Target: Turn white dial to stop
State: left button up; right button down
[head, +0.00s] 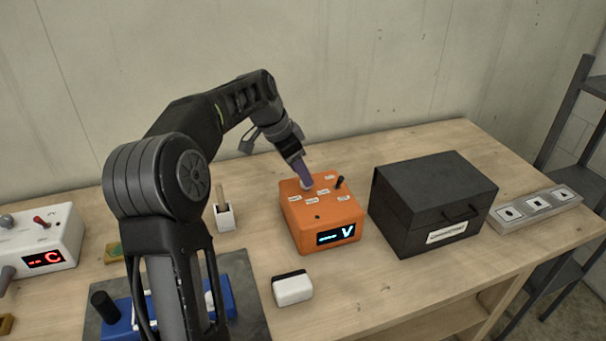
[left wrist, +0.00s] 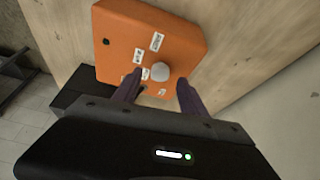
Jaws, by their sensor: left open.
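My left gripper (head: 304,178) points down at the dial from above. In the left wrist view its purple fingers (left wrist: 160,87) are open, one on each side of the dial. I cannot tell whether they touch it. A black lever (head: 340,182) also stands on the box top. My right gripper is not in view.
A black lidded box (head: 430,203) stands close to the right of the orange box. A panel with several marked squares (head: 535,208) lies beyond it. A black-and-white block (head: 292,288) lies in front, a white holder (head: 224,218) to the left. A white box with red display (head: 45,240) is far left.

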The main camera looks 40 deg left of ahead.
pick_arm(q)
jog(key=shift+x, duration=1.2)
grip_shut()
